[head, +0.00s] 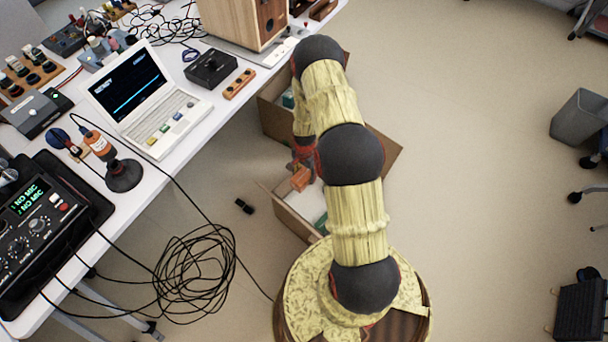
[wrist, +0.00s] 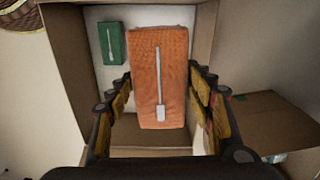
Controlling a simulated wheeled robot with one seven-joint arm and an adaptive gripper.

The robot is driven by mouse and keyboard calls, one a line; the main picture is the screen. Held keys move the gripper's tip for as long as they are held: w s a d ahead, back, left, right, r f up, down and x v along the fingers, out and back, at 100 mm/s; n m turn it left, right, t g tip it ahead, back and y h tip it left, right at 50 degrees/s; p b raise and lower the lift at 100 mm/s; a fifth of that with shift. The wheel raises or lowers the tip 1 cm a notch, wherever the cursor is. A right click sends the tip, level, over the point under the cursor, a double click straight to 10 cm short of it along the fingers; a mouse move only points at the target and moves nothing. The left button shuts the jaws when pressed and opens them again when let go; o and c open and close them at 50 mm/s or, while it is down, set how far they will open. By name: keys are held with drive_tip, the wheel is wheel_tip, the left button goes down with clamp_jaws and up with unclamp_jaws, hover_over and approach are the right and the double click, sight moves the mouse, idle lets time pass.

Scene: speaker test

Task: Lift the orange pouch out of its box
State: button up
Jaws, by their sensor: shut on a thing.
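The orange pouch (wrist: 145,85), with a pale tool-shaped mark on its face, sits between the two fingers of my gripper (wrist: 160,82) in the wrist view. My gripper is shut on it. Below and around it in that view is the open cardboard box (wrist: 68,55), which has a pale floor. In the head view a small part of the pouch (head: 300,179) shows beside my gripper (head: 304,163), at the upper part of the box (head: 296,222). My arm hides much of the box there. I cannot tell exactly how high the pouch is above the box floor.
A green packet (wrist: 111,43) lies in the box, left of the pouch. Another cardboard box (head: 273,112) stands behind, partly hidden by my arm. The white table (head: 158,172) with electronics runs along the left.

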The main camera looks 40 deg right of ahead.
wheel_tip(320, 180, up, 13)
drive_tip(key=p, duration=0.7)
drive_tip(key=shift+p, duration=0.35)
